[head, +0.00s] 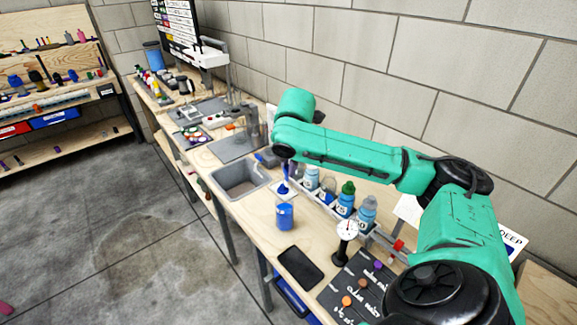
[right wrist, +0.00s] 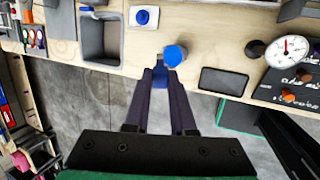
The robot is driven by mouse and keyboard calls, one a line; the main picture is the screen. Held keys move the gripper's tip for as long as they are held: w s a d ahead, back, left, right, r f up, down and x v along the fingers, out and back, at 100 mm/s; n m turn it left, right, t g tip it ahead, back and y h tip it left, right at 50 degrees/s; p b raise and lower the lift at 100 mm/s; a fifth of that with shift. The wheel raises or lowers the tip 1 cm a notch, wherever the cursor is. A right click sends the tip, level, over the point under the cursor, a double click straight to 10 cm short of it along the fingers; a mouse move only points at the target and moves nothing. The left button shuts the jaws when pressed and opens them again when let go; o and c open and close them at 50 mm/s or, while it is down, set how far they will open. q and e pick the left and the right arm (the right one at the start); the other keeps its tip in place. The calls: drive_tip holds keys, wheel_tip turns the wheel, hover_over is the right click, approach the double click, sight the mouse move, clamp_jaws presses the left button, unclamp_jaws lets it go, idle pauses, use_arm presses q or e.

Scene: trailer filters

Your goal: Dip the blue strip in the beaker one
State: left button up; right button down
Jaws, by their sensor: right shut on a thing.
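My right gripper (head: 288,172) points down over the bench, just behind the blue beaker in the head view. In the right wrist view its two dark fingers (right wrist: 160,76) are shut on a small blue piece, the blue strip (right wrist: 160,84), mostly hidden between them. The blue beaker (head: 285,216) stands upright on the wooden bench near its front edge. It also shows in the right wrist view (right wrist: 174,56), just beyond the fingertips. I cannot tell whether strip and beaker touch. No number is readable on the beaker. My left gripper is not in view.
A grey sink (head: 241,180) lies left of the beaker. A white pad (right wrist: 145,17) with a blue object sits behind it. Several bottles (head: 346,200) stand in a rack by the wall.

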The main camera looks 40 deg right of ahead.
drive_tip(key=shift+a+f, duration=0.1)
drive_tip(key=shift+f, duration=0.15)
drive_tip(key=f+b, duration=0.3)
drive_tip(key=f, duration=0.1)
drive_tip(key=f+b, duration=0.3)
drive_tip(key=f, duration=0.2)
drive_tip(key=a+f+b, duration=0.1)
drive_tip(key=f+b, duration=0.2)
drive_tip(key=f, duration=0.2)
drive_tip(key=shift+s+b, duration=0.3)
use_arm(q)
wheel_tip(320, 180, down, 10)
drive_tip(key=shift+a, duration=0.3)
use_arm(e)
drive_tip(key=shift+f, duration=0.2)
idle(0.8)
